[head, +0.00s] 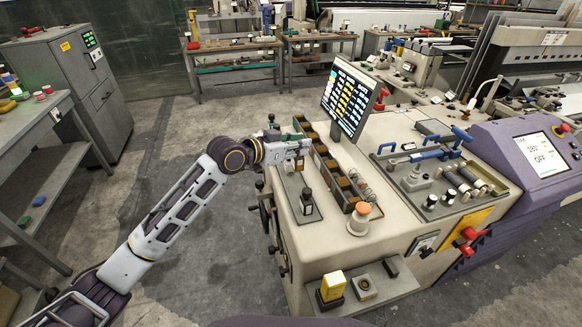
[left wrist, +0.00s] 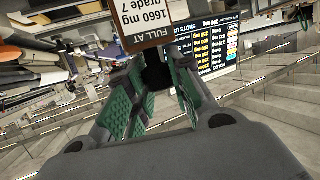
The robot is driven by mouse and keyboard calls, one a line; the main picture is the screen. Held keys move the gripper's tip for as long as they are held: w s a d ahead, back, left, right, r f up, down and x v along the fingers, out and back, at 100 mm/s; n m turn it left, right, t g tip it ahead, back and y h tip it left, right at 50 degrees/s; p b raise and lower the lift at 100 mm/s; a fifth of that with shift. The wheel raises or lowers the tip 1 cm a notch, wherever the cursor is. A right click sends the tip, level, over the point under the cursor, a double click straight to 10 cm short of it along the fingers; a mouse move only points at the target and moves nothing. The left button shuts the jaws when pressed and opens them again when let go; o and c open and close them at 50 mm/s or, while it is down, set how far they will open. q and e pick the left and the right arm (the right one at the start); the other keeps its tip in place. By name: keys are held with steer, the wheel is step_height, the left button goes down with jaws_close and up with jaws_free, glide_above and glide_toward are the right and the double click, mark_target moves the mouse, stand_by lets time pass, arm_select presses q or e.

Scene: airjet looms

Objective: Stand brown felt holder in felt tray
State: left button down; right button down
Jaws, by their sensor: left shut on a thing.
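My left gripper (head: 304,148) is over the left edge of the beige machine top, beside the long tray. In the left wrist view its green-padded fingers (left wrist: 156,80) are closed around a dark piece, with a brown and white labelled face (left wrist: 145,20) beyond it. A long dark tray with brown compartments (head: 345,187), which looks like the felt tray, runs along the machine top just right of the gripper. My right gripper is not in view.
A monitor (head: 351,101) stands behind the tray. An orange-topped knob (head: 361,214) is at the tray's near end, and a black-handled piece (head: 307,202) stands left of it. A tray of blue-handled tools (head: 437,178) lies to the right. Bare machine top lies between the trays.

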mark_target(293, 161)
arm_select(q)
step_height(293, 161, down, 6)
steer(key=shift+r, duration=0.2)
stand_by(0.3)
steer(key=shift+f, duration=1.9)
steer(key=shift+f, duration=0.15)
steer(key=c, duration=1.3)
jaws_free()
steer(key=shift+o, duration=0.2)
